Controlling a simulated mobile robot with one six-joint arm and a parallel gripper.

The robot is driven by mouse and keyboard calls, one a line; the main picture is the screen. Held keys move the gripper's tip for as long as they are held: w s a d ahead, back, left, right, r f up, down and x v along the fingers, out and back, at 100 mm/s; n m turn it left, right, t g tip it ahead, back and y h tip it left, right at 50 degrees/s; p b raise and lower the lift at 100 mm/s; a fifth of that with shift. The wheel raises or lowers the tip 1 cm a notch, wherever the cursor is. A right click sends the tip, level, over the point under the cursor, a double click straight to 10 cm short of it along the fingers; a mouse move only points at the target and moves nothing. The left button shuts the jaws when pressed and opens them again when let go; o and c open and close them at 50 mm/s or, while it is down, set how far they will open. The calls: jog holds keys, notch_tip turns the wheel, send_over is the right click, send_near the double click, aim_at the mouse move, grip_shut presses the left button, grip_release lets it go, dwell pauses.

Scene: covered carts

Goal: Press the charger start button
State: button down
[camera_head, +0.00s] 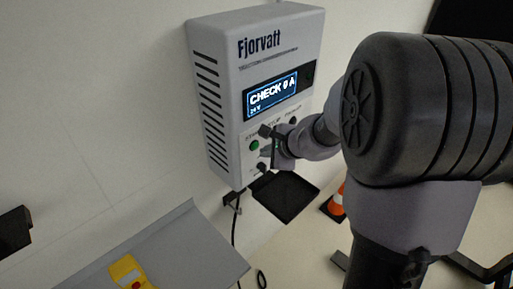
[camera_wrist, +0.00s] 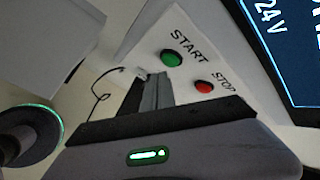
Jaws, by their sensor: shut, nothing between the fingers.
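The Fjorvatt charger (camera_head: 222,50) is a light grey wall box with side vents and a lit display (camera_head: 272,94) reading "CHECK 0 A" and "24 V". The green START button (camera_head: 254,145) shows at the lower left of its front panel. In the wrist view the START button (camera_wrist: 171,58) is fully visible, with the red STOP button (camera_wrist: 204,87) to its lower right. My gripper (camera_head: 266,131) is shut and empty in front of the panel, close beside START. In the wrist view its fingertips (camera_wrist: 152,76) appear just left of and below START; contact cannot be told.
A grey sloped surface (camera_head: 180,245) with a yellow device (camera_head: 130,271) lies below left. A dark cable (camera_head: 235,230) hangs under the charger. A black panel (camera_head: 286,196) and an orange cone (camera_head: 337,203) are below right. The wall left of the charger is clear.

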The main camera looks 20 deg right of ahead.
jog(key=s, duration=0.1)
jog(key=s+d, duration=0.1)
jog(key=s, duration=0.1)
jog(key=s+b, duration=0.1)
jog(key=shift+s+d, duration=0.35)
jog(key=shift+d, duration=0.05)
dwell(0.6)
jog(key=s+a+f+n+g+y+b, duration=0.1)
jog(key=s+a+n+b, duration=0.35)
jog(key=a, duration=0.35)
jog(key=s+a+f+n+g+y+b, duration=0.1)
jog(key=s+a+f+n+y+b, duration=0.1)
jog(key=s+a+n+b, duration=0.35)
jog(key=s+a+f+n+h+b, duration=0.1)
jog(key=s+a+f+n+b, duration=0.1)
jog(key=s, duration=0.3)
jog(key=s+a+f+n+g+h+b, duration=0.1)
jog(key=s+a+f+n+b, duration=0.2)
jog(key=s+n, duration=0.2)
jog(key=shift+s+n+b, duration=0.3)
jog(key=shift+s+b, duration=0.05)
jog(key=shift+s, duration=0.25)
